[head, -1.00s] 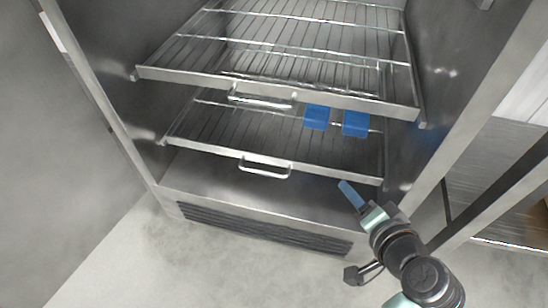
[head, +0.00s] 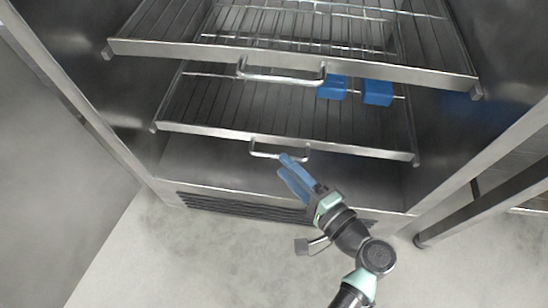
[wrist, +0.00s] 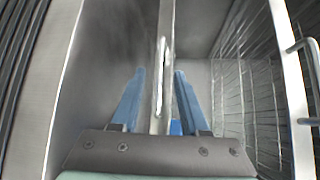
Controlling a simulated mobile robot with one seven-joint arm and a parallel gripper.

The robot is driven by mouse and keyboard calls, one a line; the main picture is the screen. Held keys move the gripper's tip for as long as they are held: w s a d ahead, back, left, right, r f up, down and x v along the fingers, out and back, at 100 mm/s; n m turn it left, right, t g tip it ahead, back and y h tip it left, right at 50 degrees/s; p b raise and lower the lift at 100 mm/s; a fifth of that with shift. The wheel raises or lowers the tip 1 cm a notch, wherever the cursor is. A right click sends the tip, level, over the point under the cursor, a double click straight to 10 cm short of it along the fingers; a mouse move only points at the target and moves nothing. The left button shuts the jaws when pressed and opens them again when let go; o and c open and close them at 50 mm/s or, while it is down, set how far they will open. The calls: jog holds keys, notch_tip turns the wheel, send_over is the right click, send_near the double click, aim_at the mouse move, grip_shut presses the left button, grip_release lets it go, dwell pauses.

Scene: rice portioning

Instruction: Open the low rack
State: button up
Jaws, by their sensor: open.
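The low rack (head: 200,130) is a dark wire shelf with a flat metal front bar, inside a steel cabinet. Its bent metal handle (head: 262,154) sticks out at the middle of that bar. My gripper (head: 281,164) is open at the handle's right part, its blue fingers pointing up and left. In the wrist view the fingers (wrist: 159,72) lie left and right of the handle (wrist: 161,60), with gaps visible on both sides. Whether either finger touches it is unclear. The low rack's front bar also shows behind the handle (wrist: 167,22).
An upper wire rack (head: 180,49) with its own handle (head: 281,77) sits above. Two blue blocks (head: 332,90) (head: 377,93) show below its front bar. A vent grille (head: 240,208) runs along the cabinet base. The floor (head: 190,260) in front is clear.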

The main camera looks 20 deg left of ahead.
aim_at(275, 155)
jog(key=b+x, duration=0.1)
jog(key=x, duration=0.4)
jog(key=shift+b, duration=0.35)
grip_shut()
dwell(1.1)
